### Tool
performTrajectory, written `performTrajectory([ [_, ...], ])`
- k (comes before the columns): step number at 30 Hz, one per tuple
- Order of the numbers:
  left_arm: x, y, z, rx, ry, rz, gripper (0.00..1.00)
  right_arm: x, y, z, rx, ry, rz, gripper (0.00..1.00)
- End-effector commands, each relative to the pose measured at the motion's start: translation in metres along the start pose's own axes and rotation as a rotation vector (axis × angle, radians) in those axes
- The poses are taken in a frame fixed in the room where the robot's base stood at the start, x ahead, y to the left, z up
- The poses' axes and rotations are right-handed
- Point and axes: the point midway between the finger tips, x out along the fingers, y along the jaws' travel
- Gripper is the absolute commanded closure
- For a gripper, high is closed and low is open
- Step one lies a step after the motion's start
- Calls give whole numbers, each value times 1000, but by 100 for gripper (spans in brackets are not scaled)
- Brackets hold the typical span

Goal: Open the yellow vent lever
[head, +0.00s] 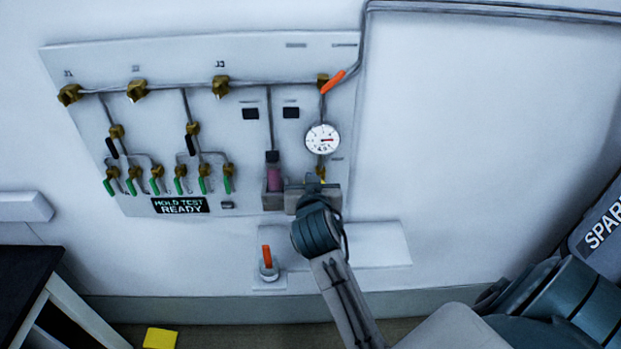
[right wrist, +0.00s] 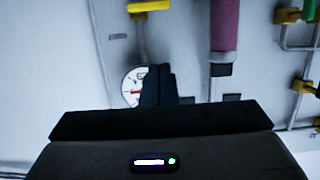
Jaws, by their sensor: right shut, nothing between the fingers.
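The yellow vent lever (right wrist: 148,6) shows at the top edge of the right wrist view, lying crosswise to its pipe. In the head view only a small yellow bit (head: 322,173) shows below the round gauge (head: 322,139), and my right gripper hides the rest. My right gripper (head: 313,180) is in front of the panel's lower right. In the right wrist view its fingers (right wrist: 158,72) are together and empty, overlapping the edge of the gauge, with a visible gap in the picture to the lever. I cannot tell how far they are from the panel. My left gripper is not in view.
A purple-filled column (head: 274,180) stands just left of my right gripper. An orange lever (head: 333,82) is above the gauge, and another orange-handled valve (head: 267,258) is below the panel. Several green-handled valves are at left. A display (head: 180,205) reads "HOLD TEST READY".

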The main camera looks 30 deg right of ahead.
Motion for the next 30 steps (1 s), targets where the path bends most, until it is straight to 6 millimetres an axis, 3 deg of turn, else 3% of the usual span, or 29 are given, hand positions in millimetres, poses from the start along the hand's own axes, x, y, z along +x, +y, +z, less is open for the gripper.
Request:
performTrajectory([
  [7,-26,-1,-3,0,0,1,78,53,1,-5,-4,0,2,100],
  [9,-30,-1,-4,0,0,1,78,62,1,2,-3,-5,2,100],
  [12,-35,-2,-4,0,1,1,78,64,1,19,-2,-5,1,100],
  [18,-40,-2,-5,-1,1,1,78,68,0,36,0,-2,0,100],
  [30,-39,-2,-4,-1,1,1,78,69,0,39,1,0,0,100],
])
